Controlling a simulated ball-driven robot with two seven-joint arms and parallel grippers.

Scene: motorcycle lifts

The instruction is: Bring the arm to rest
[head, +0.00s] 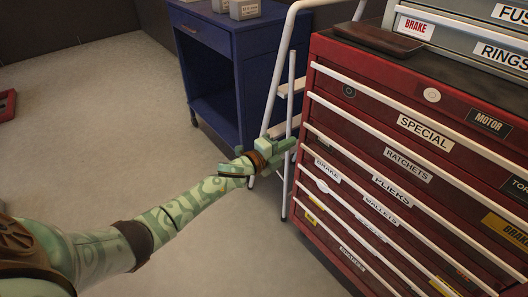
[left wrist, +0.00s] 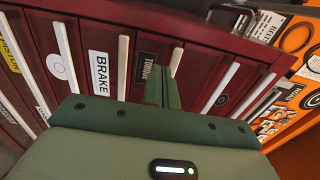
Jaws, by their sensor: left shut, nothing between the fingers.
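My left arm reaches in from the left in the head view. Its green left gripper (head: 292,144) is held out in front of the left edge of a red tool chest (head: 400,200). In the left wrist view the left gripper (left wrist: 163,70) is shut, its fingers together with nothing between them. The fingers point at the chest's drawer fronts, near a label reading "TORQUE" (left wrist: 145,68). I cannot tell whether the fingertips touch the chest. My right gripper is not in view.
The chest has several drawers with long white handles. A white stepladder (head: 283,85) stands just behind my left gripper, beside a blue cabinet (head: 222,75). A grey case (head: 470,40) sits on the chest. The floor (head: 90,120) at the left is mostly clear.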

